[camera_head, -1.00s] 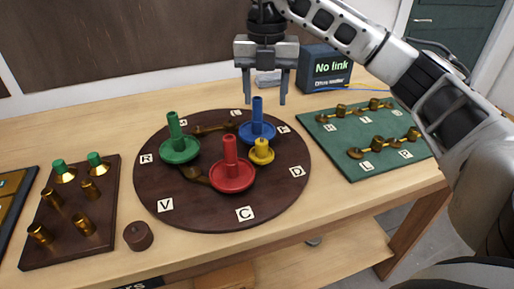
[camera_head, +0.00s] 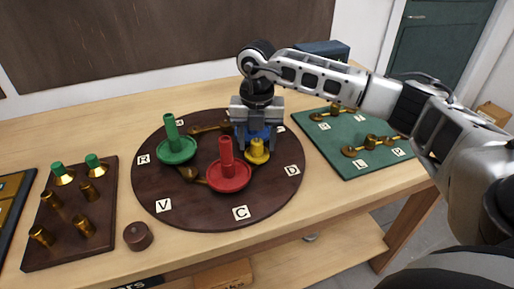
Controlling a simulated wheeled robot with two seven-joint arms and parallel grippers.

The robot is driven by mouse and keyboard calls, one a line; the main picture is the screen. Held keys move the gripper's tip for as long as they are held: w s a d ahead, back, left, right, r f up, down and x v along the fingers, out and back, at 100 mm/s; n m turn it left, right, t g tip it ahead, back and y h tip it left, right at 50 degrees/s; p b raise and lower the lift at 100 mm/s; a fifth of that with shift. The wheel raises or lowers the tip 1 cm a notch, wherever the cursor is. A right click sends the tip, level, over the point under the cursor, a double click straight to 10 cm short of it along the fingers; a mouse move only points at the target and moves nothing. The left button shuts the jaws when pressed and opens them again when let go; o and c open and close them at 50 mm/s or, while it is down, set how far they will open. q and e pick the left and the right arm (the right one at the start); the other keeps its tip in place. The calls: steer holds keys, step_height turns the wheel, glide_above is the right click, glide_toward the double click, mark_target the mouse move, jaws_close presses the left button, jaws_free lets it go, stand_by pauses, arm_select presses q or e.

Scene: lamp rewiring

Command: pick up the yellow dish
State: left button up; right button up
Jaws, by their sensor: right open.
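The yellow dish (camera_head: 257,152) is small, with a short upright stem, and sits on the dark round board (camera_head: 210,217) right of the red dish (camera_head: 229,178). My right gripper (camera_head: 257,143) is open and pointing down, its fingers lowered at the yellow dish and the blue dish just behind it. The blue dish (camera_head: 262,130) is mostly hidden behind the gripper. I cannot tell whether the fingers touch either dish. The green dish (camera_head: 176,150) stands at the left of the board. My left gripper is not in view.
A brown board (camera_head: 65,226) with brass pegs and green-topped pieces lies at the left. A dark round knob (camera_head: 138,237) sits near the table's front edge. A green board (camera_head: 370,165) with brass parts lies at the right, under my right arm.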

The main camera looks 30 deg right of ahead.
steer(key=c, duration=1.1)
